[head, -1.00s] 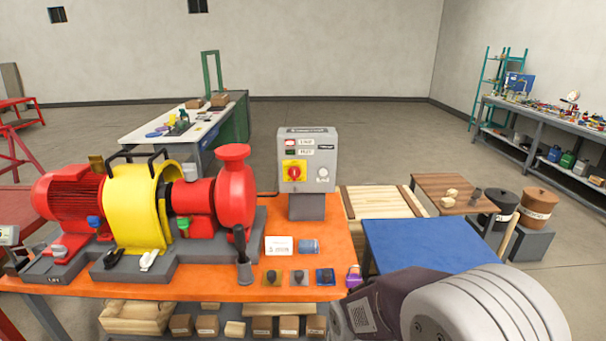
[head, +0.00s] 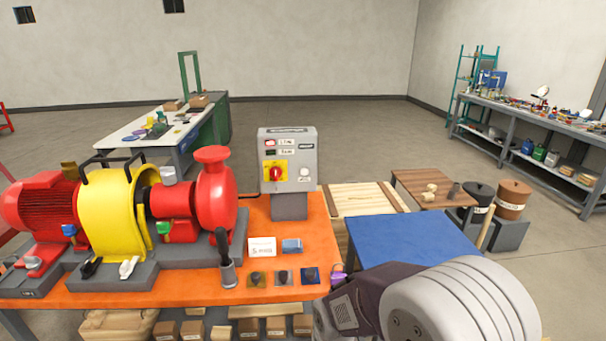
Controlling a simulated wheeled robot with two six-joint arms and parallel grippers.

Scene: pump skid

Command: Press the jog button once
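The grey control box (head: 287,155) stands upright on a dark grey stand at the back right of the orange bench. Its front carries a red rotary switch on a yellow plate (head: 275,174). A round pale button (head: 305,173) sits to the right of the switch. A small dark label is above the button; its writing is too small to read, so I cannot confirm that this is the jog button. Two small labelled indicators are at the upper left of the box front. A thick part of my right arm fills the bottom right, apart from the box. Neither gripper shows.
The red and yellow pump set (head: 120,215) fills the left of the orange bench (head: 205,284). A white card (head: 262,247) and small plates lie in front of the box. A purple padlock (head: 337,281) is at the bench's right edge. A blue-topped table (head: 410,238) stands to the right.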

